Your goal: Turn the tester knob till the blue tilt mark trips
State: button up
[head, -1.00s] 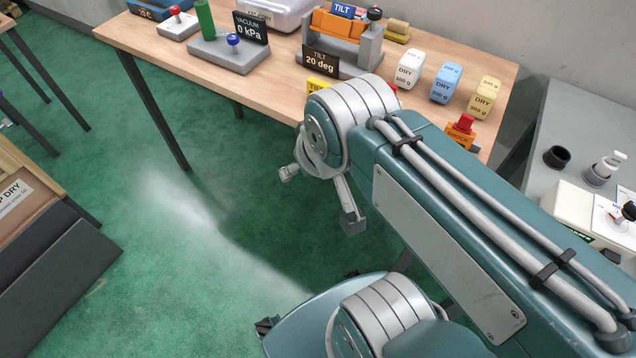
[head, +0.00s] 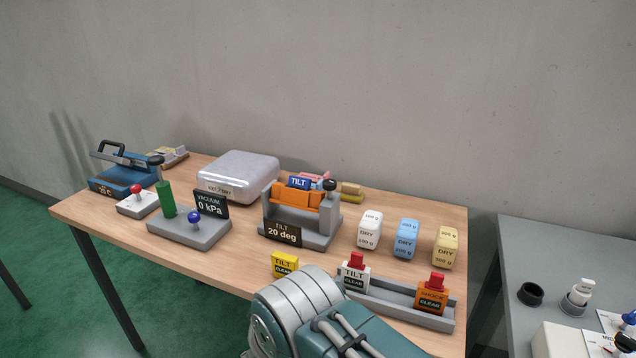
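The tilt tester (head: 302,215) is a grey stand with an orange cradle on the wooden table, and its sign (head: 282,233) reads TILT 20 deg. Its black knob (head: 330,187) is at the upper right of the stand. A blue mark labelled TILT (head: 299,182) sits upright on the orange cradle. Whether it is tripped I cannot tell. A yellow TILT mark (head: 285,263) reads CLEAR in front of the tester. A white TILT mark (head: 354,271) reading CLEAR stands in the grey tray. My gripper is out of view; only my arm shows at the bottom.
The vacuum stand (head: 190,233) with its 0 kPa sign is left of the tester. White, blue and yellow DRY blocks (head: 406,239) stand to its right. An orange SHOCK mark (head: 433,294) is in the grey tray (head: 395,298). A wall closes the back; a grey bench (head: 550,245) is at right.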

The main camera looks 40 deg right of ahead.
aim_at(329, 185)
jog(key=i+j, duration=0.1)
jog(key=i, duration=0.35)
jog(key=i+j+z, duration=0.1)
jog(key=i, duration=0.4)
jog(key=i+j, duration=0.15)
jog(key=i, duration=0.3)
